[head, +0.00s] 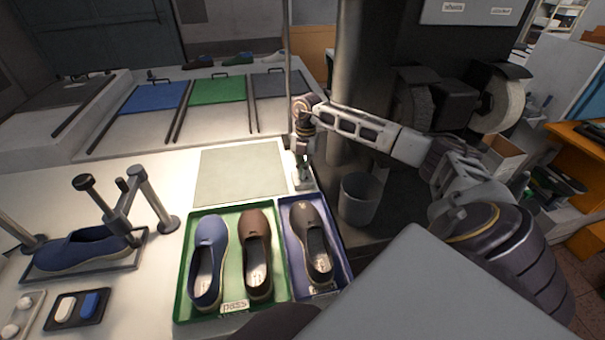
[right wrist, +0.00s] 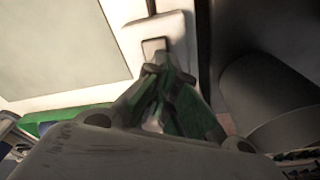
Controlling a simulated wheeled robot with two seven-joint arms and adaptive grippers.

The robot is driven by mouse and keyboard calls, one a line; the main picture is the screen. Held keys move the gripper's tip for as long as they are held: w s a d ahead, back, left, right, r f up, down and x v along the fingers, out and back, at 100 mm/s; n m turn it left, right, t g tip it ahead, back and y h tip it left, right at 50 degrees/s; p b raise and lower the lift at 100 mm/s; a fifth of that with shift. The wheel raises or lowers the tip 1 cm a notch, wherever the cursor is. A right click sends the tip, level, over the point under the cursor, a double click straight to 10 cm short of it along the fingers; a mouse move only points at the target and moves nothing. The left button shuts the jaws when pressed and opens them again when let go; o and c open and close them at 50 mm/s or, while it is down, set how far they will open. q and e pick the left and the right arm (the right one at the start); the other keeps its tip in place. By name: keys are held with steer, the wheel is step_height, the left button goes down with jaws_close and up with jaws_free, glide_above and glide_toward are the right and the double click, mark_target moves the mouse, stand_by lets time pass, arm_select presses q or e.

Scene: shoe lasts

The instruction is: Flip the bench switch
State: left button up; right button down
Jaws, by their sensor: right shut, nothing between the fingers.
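The bench switch (head: 303,184) is a small white block with a pale rocker on the bench's right edge, beside the grey-green mat. In the right wrist view the switch (right wrist: 153,46) shows its white plate and a rocker close to my fingertips. My right gripper (head: 300,160) points down over the switch, shut and empty. In the right wrist view the right gripper (right wrist: 158,72) has its fingertips together at the near end of the rocker; I cannot tell whether they touch. My left gripper is not in view.
A green tray (head: 225,311) holds a blue and a brown shoe; a purple tray (head: 337,288) beside it holds a dark shoe. A grey bin (head: 358,199) stands right of the switch. The mat (head: 240,174) is bare. A blue shoe (head: 80,251) sits in a stand at left.

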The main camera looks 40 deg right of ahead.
steer(key=shift+r+p, duration=2.5)
steer(key=shift+r, duration=0.9)
steer(key=shift+f, duration=0.1)
